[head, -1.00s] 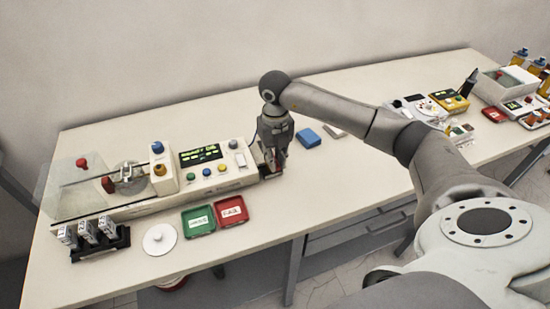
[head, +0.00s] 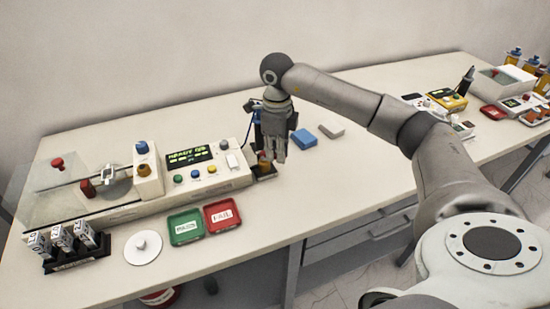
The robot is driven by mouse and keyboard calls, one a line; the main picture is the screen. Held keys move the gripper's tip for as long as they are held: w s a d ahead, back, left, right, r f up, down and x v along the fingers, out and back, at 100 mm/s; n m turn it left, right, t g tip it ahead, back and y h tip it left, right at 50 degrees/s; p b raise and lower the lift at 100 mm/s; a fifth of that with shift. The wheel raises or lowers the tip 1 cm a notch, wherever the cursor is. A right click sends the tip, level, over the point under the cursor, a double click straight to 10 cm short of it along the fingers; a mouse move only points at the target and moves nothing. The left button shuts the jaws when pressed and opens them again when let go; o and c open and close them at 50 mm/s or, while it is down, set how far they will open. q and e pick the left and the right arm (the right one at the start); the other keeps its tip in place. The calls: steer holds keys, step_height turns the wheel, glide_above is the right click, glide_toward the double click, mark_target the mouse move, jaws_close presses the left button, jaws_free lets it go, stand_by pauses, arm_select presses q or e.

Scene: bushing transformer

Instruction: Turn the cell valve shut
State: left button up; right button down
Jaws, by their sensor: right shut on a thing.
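The tester (head: 209,174) is a long white unit with a lit green display (head: 189,157) and several coloured buttons. A blue knob (head: 141,147) and an amber knob (head: 143,176) are on its upright block. A brown-red cylinder (head: 88,188) and a red knob (head: 57,163) are at its left end. I cannot tell which part is the cell valve. My right gripper (head: 272,158) points down at the tester's right end, shut on a small orange-red piece (head: 263,162) mostly hidden by the fingers, above a dark base. My left gripper is not in view.
Green (head: 185,227) and red (head: 221,213) trays lie in front of the tester, with a white lid (head: 143,247) and a dark rack (head: 74,249) to their left. A blue block (head: 304,138) and a grey block (head: 332,130) lie right of my gripper. The table centre is clear.

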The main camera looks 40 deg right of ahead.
steer(key=n, duration=0.2)
steer(key=w+d+n+b, duration=0.1)
steer(key=n, duration=0.1)
steer(key=shift+w+b, duration=0.1)
steer(key=shift+b, duration=0.2)
steer(key=shift+w+d+n+b, duration=0.1)
steer(key=shift+w+n+b, duration=0.15)
steer(key=shift+n, duration=0.65)
steer(key=shift+w+d+n+b, duration=0.1)
steer(key=shift+w+n, duration=0.1)
steer(key=shift+n, duration=0.7)
steer(key=shift+r, duration=0.1)
steer(key=c, duration=1.4)
jaws_free()
steer(key=shift+c, duration=0.2)
step_height(320, 180, up, 12)
